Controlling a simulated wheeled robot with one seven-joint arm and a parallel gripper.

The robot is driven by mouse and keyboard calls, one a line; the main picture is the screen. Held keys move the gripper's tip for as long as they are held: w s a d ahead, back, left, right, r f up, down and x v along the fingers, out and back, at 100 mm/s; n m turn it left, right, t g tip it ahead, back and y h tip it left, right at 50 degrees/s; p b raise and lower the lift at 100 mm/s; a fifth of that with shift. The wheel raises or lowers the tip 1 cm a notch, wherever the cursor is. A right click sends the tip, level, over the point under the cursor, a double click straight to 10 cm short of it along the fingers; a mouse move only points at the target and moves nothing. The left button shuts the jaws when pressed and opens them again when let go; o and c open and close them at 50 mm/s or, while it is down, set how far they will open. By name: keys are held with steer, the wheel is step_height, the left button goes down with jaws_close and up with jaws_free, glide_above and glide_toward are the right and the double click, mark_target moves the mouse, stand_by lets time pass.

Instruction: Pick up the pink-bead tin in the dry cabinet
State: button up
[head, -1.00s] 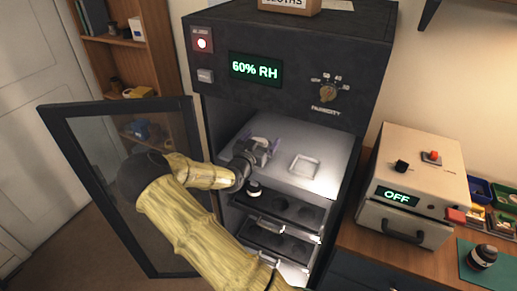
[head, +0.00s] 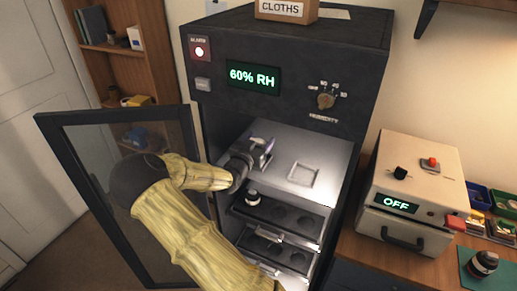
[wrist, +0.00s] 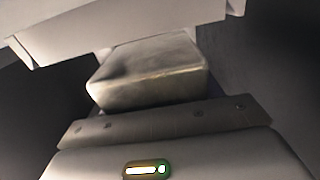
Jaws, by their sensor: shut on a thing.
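The dry cabinet (head: 283,60) is dark, with its glass door (head: 112,170) swung open to the left and its display reading 60% RH. My gripper (head: 262,150) is inside, over the pale upper shelf. In the wrist view, a metallic box-shaped tin (wrist: 148,78) sits between the jaws of my gripper (wrist: 150,75), which are shut on it. No beads show in the wrist view, so their colour cannot be told there. In the head view the gripper hides most of the tin, and I cannot tell whether it touches the shelf.
A shallow square tray or recess (head: 304,174) lies empty on the upper shelf, right of my gripper. Dark lower drawers (head: 275,212) hold a small black lens part (head: 252,196). A beige box reading OFF (head: 415,185) stands on the bench at right. The open door borders my arm's left side.

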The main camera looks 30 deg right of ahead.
step_height(320, 180, up, 7)
steer(key=shift+f+b, duration=0.1)
steer(key=shift+b, duration=0.2)
